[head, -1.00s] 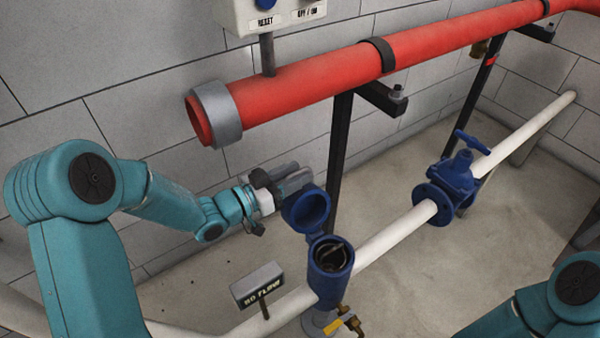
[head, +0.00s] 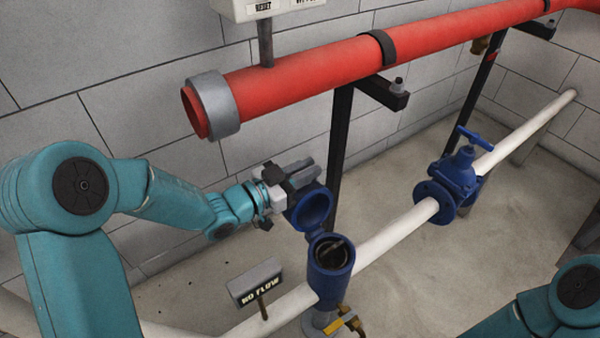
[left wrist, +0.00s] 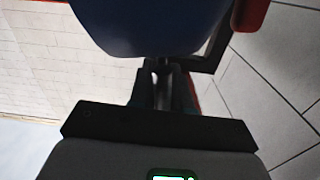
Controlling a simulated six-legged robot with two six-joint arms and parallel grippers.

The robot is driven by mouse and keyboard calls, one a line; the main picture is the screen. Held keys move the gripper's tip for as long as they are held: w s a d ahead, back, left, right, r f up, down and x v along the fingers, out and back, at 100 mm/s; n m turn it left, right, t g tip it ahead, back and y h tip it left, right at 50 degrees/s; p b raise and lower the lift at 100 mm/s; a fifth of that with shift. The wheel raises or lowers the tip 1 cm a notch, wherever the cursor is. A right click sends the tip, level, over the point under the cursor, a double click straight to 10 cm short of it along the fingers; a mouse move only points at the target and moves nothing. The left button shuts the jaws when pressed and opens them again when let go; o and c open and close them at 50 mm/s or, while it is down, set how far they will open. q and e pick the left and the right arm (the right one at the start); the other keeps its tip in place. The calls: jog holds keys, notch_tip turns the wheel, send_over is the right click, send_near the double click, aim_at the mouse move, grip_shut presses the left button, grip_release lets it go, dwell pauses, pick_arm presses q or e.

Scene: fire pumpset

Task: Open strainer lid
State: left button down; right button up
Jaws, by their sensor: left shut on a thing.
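The blue strainer body (head: 330,272) stands upright on the white pipe, its round mouth uncovered and a dark inside showing. Its blue lid (head: 313,208) is swung up and back on the hinge side, tilted towards the upper left, its hollow underside facing the camera. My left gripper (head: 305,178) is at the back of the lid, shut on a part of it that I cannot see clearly. In the left wrist view the lid (left wrist: 155,25) fills the top, right in front of the fingers (left wrist: 160,85). My right gripper is out of view; only part of that arm shows at the lower right.
A red pipe (head: 320,80) runs above, with a black support post (head: 338,160) close behind the lid. A blue valve (head: 455,180) sits on the white pipe (head: 395,235) to the right. A "NO FLOW" sign (head: 256,283) stands left of the strainer.

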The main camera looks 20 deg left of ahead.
pick_arm(q)
jog(key=shift+s+d+r+m, duration=0.15)
jog(key=shift+s+d+m, duration=0.05)
jog(key=shift+d+m, duration=0.15)
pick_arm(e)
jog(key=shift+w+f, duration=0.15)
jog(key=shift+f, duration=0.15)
pick_arm(q)
jog(key=c, duration=1.2)
grip_release()
jog(key=shift+o, duration=0.2)
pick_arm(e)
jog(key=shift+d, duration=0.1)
pick_arm(q)
jog(key=p+v, duration=0.2)
jog(key=v, duration=1.4)
jog(key=shift+a+p, duration=0.15)
jog(key=shift+p, duration=0.15)
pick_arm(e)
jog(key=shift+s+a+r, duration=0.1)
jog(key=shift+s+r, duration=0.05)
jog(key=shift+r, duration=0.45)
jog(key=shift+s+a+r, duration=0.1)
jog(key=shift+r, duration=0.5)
pick_arm(q)
jog(key=shift+s, duration=0.15)
